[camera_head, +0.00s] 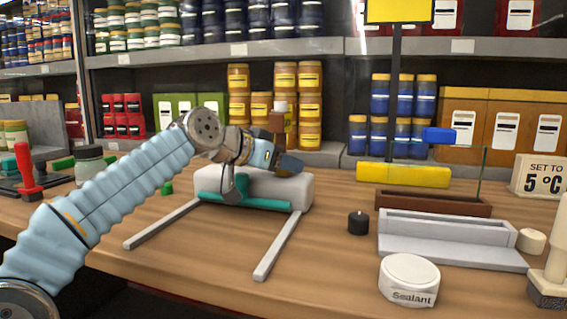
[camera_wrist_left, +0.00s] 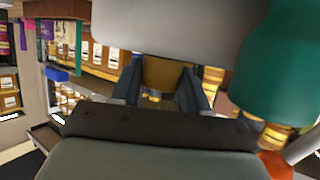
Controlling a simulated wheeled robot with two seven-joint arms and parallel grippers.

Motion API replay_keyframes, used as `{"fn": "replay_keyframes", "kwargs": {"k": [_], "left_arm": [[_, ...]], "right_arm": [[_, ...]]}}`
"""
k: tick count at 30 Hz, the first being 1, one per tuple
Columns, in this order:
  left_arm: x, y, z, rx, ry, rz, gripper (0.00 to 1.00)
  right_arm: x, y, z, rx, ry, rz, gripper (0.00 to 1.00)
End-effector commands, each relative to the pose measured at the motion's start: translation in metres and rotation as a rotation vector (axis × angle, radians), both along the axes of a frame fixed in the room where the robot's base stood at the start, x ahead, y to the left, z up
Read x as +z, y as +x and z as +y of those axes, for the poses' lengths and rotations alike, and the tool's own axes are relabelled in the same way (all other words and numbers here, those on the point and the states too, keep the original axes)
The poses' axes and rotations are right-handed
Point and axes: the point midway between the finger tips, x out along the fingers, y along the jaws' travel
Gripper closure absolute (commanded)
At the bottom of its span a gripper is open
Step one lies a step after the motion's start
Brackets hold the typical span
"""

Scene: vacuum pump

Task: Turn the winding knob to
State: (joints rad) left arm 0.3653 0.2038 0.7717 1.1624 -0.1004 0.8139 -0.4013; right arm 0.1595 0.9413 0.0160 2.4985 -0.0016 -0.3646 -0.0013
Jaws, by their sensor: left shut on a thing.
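The device is a rounded white body (camera_head: 300,190) with a teal bar (camera_head: 270,204) along its front and two pale grey rails reaching toward the table's front edge. My left gripper (camera_head: 288,165) is at the top of the white body, its dark fingers pointing right. In the left wrist view, the two dark fingers (camera_wrist_left: 161,88) are closed on a brown-gold knob-like part (camera_wrist_left: 162,72) below the large pale body (camera_wrist_left: 170,30). In the head view the arm and fingers largely hide this part. A sign (camera_head: 541,178) at the right reads "SET TO 5 °C". My right gripper is not in view.
A white Sealant tub (camera_head: 409,280), a black cylinder (camera_head: 358,222) and a grey trough (camera_head: 450,245) stand to the right of the device. A yellow block (camera_head: 403,174) lies behind. A red-handled stamp (camera_head: 25,170) is at the left. The table between the rails is clear.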

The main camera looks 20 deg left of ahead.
Motion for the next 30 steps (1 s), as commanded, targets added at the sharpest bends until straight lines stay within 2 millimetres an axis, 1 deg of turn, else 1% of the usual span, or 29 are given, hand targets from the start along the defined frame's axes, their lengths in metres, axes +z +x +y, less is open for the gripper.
{"fn": "replay_keyframes", "kwargs": {"k": [1, 2, 3, 6, 14, 17, 20, 24, 30], "left_arm": [[0.0, 0.0, 0.001, 0.001, 0.002, 0.0, 0.86], [0.0, 0.0, 0.001, 0.001, 0.002, 0.0, 0.54], [0.0, 0.0, 0.0, 0.001, 0.001, 0.001, 0.48], [0.0, 0.0, 0.0, 0.001, 0.001, 0.001, 0.35], [0.0, 0.0, 0.0, 0.001, 0.001, 0.001, 0.35], [0.001, -0.005, 0.004, 0.002, 0.002, 0.0, 0.35], [0.006, -0.017, 0.012, 0.006, 0.002, -0.001, 0.35], [0.019, -0.044, 0.028, 0.007, 0.003, -0.004, 0.35], [0.038, -0.081, 0.051, 0.005, 0.002, -0.003, 0.35]], "right_arm": [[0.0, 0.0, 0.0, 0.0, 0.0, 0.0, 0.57], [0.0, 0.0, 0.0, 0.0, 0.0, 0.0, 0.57], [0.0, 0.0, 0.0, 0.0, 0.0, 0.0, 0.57], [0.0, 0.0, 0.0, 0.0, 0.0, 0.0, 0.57], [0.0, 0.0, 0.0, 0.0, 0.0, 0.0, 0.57], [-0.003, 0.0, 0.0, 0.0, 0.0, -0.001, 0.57], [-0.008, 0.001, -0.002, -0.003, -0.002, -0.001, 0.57], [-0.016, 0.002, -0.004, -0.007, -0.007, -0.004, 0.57], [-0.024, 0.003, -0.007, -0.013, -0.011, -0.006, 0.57]]}}
